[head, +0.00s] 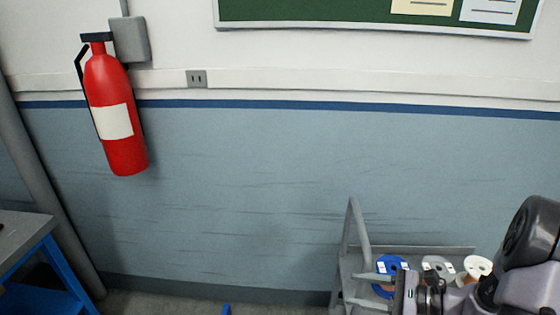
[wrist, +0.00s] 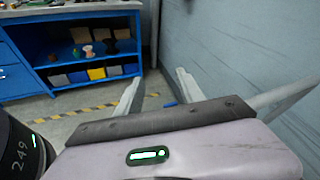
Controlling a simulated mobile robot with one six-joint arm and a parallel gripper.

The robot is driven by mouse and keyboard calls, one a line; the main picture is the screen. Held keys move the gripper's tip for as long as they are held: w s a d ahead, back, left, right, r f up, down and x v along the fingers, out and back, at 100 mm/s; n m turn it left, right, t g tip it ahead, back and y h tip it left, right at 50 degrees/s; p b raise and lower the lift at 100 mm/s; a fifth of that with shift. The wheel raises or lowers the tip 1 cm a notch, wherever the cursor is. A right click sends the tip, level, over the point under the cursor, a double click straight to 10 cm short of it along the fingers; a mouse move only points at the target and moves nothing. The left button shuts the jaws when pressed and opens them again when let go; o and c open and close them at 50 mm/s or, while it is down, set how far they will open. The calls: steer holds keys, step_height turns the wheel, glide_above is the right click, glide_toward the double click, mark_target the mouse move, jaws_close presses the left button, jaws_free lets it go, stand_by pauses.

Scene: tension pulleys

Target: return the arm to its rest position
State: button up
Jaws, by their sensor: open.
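My arm enters from the lower right of the head view, and my gripper (head: 352,289) points left at the bottom of the picture. Its two fingers are spread apart with nothing between them.
On the cart lie a blue pulley (head: 391,263), a grey one (head: 438,266) and a white one (head: 478,266), partly hidden by my arm. A red extinguisher (head: 117,115) hangs on the wall. A blue workbench (wrist: 75,55) with shelves stands beyond taped floor (wrist: 75,114).

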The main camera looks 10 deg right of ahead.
steer(key=s+a+r+n+g+h, duration=0.3)
steer(key=s+a+r+n+g, duration=0.4)
steer(key=a, duration=0.4)
steer(key=s+a+r+n+t+h, duration=0.3)
steer(key=s+r+n+t+h, duration=0.1)
steer(key=s+r+n+h, duration=0.3)
steer(key=s+r+n, duration=0.2)
steer(key=s, duration=0.1)
steer(key=shift+s+a+r+n+t, duration=0.15)
steer(key=shift+a+r+n+t, duration=0.05)
steer(key=shift+a+n+t, duration=0.2)
